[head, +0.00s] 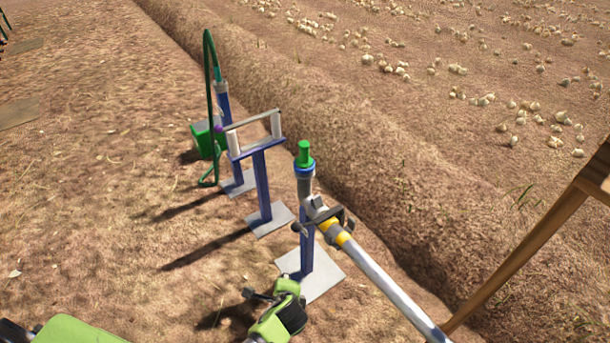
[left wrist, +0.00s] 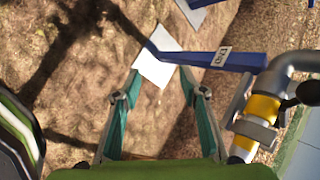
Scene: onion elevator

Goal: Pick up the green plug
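The green plug (head: 304,153) sits upright on top of a grey pipe fitting (head: 305,185) carried by a blue post in the head view. My left gripper (head: 258,294) is low at the bottom centre, below and to the left of the plug and apart from it. In the left wrist view its two teal fingers (left wrist: 160,80) are spread with nothing between them. The plug cannot be made out in that view. My right gripper is not in view.
A grey pipe with yellow bands (head: 380,280) and a dark valve handle runs from the fitting to the lower right. A blue stand (head: 262,185) and a green hose (head: 209,90) stand behind. A wooden beam (head: 530,250) is at right. Bare soil lies left.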

